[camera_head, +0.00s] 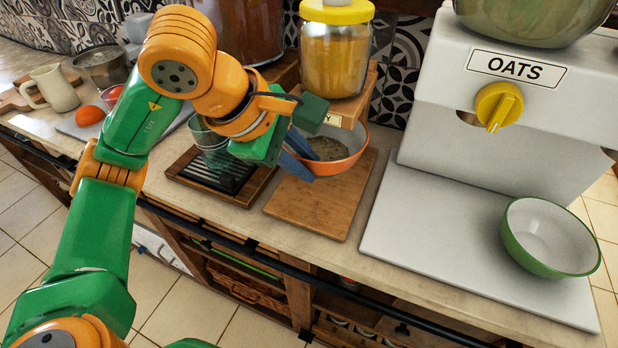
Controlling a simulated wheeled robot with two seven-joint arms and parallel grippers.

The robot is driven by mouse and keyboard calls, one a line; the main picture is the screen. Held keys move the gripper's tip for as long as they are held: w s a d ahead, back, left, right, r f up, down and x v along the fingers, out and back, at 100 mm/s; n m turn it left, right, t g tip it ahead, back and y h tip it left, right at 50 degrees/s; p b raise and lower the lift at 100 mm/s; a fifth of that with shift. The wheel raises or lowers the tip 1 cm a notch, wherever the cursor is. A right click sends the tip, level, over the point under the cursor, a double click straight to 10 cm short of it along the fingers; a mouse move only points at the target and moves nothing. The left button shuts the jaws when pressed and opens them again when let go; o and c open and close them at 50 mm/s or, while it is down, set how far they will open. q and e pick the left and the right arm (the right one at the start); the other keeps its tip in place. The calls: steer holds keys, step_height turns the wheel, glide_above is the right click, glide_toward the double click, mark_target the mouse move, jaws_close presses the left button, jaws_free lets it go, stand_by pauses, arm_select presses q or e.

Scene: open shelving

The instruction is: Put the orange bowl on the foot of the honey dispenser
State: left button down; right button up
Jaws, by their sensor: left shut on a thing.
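The orange bowl (349,163), orange outside with a pale rim and a grey-brown filling, is at the honey dispenser, over the back part of its wooden foot (318,211). Whether it rests on the foot or hangs just above it, I cannot tell. The honey dispenser (338,62) is a glass jar of amber content with a yellow lid on a wooden stand; only the end of its label shows. My left gripper (297,158) is shut on the bowl's left rim, its blue fingers hiding that side. My right gripper is out of view.
Right of the foot stands a white OATS dispenser (540,130) with a yellow knob; a green bowl (551,237) sits on its base. Left are a glass (212,140) on a slatted tray (245,190), a tomato (89,115) and a cream mug (52,90). The foot's front is bare.

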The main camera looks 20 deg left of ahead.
arm_select(q)
steer(key=b, duration=0.1)
glide_above(320, 201)
steer(key=s+a, duration=0.2)
steer(key=s, duration=0.1)
steer(key=f, duration=0.6)
steer(key=shift+w+d+f, duration=0.2)
steer(key=shift+w+f, duration=0.05)
steer(key=shift+w+f+p, duration=0.2)
steer(key=shift+p, duration=0.1)
steer(key=shift+f, duration=0.1)
steer(key=shift+f+b, duration=0.2)
steer(key=shift+b, duration=0.15)
steer(key=c, duration=0.8)
jaws_free()
